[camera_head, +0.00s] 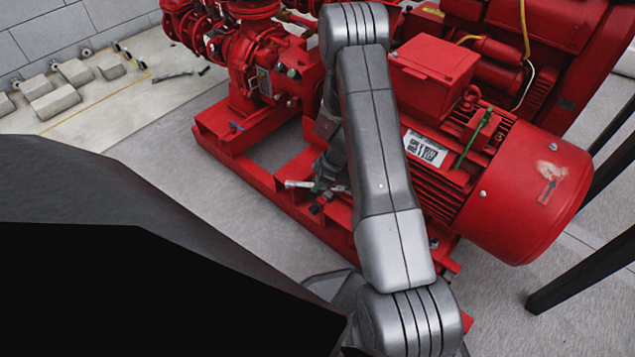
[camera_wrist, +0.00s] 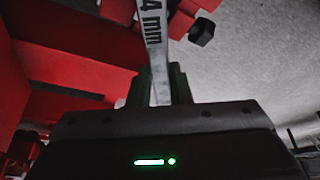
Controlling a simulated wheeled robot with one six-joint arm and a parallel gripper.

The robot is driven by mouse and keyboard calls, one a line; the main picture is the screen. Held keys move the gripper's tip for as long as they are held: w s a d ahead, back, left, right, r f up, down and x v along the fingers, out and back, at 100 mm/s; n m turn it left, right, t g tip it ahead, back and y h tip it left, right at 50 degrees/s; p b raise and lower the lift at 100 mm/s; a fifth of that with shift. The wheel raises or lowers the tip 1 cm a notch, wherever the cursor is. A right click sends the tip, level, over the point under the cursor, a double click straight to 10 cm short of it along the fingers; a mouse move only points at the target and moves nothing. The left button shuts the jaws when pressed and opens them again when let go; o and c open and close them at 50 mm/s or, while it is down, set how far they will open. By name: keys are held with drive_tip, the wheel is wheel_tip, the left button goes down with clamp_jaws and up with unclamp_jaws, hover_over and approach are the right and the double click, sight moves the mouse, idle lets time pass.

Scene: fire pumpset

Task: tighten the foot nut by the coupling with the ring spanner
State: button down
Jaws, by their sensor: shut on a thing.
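My gripper (camera_head: 322,190) is low beside the red base frame (camera_head: 260,180), partly hidden behind my forearm. In the wrist view its two fingers (camera_wrist: 161,88) are shut on the ring spanner (camera_wrist: 153,40), a flat pale metal bar with black lettering ending in "4 mm". The spanner runs up out of the picture there, so its far end is not seen. In the head view one light end of the spanner (camera_head: 298,184) sticks out left of my gripper. The foot nut by the coupling cannot be made out; my arm covers that area.
The red pump (camera_head: 255,70) stands behind left. In the wrist view a small black block (camera_wrist: 202,29) shows beside the spanner. Grey floor lies left of the frame.

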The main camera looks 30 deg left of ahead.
drive_tip(key=shift+r+p, duration=0.7)
drive_tip(key=shift+r, duration=1.85)
drive_tip(key=shift+s+d+f+n+b, duration=0.1)
drive_tip(key=shift+s+f+n+b, duration=0.1)
drive_tip(key=shift+f+b, duration=0.3)
drive_tip(key=shift+s+d+f+n+b, duration=0.1)
drive_tip(key=shift+s+f+n+b, duration=0.15)
drive_tip(key=shift+f, duration=0.45)
drive_tip(key=shift+f, duration=1.35)
drive_tip(key=shift+s+d+n, duration=0.15)
drive_tip(key=shift+s+n, duration=0.1)
drive_tip(key=shift+r, duration=0.1)
